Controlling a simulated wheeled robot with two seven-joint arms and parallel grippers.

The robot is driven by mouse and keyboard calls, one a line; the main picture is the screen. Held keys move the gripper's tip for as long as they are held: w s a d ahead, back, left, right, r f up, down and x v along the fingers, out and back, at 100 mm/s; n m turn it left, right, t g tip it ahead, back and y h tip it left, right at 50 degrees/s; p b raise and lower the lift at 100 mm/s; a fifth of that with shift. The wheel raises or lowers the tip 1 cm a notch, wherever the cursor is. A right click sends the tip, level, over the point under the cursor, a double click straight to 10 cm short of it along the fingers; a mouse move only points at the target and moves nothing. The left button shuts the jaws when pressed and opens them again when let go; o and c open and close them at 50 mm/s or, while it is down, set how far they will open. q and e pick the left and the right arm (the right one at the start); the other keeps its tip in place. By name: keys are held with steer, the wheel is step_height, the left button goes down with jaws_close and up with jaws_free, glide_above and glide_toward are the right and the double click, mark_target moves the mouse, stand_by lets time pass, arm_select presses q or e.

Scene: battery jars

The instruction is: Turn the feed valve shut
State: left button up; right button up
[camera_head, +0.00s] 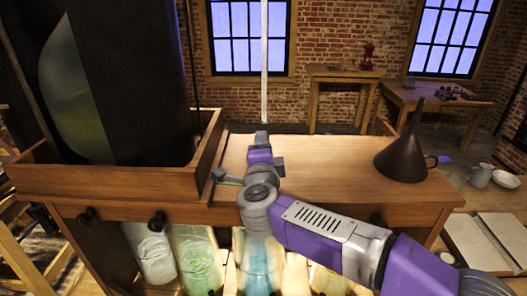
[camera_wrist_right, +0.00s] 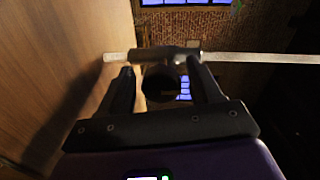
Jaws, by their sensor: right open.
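The feed valve (camera_wrist_right: 163,53) shows in the right wrist view as a dark metal body on a pale straight pipe (camera_wrist_right: 255,57). A dark round knob (camera_wrist_right: 161,84) faces the camera. My right gripper (camera_wrist_right: 160,70) is open, with one finger on each side of the knob; I cannot tell whether they touch it. In the head view the pipe (camera_head: 264,60) comes down upright to the wooden bench top, and my right gripper (camera_head: 262,135) is at its lower end, hiding the valve. My left gripper is not in view.
The wooden bench top (camera_head: 330,165) bears a dark funnel (camera_head: 405,155) at right. A large black cabinet-like body (camera_head: 130,80) stands in a wooden tray (camera_head: 110,185) at left. Glass jars (camera_head: 195,262) stand below the bench. A side table at right holds an open book (camera_head: 485,240).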

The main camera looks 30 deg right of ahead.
steer(key=shift+v, duration=3.8)
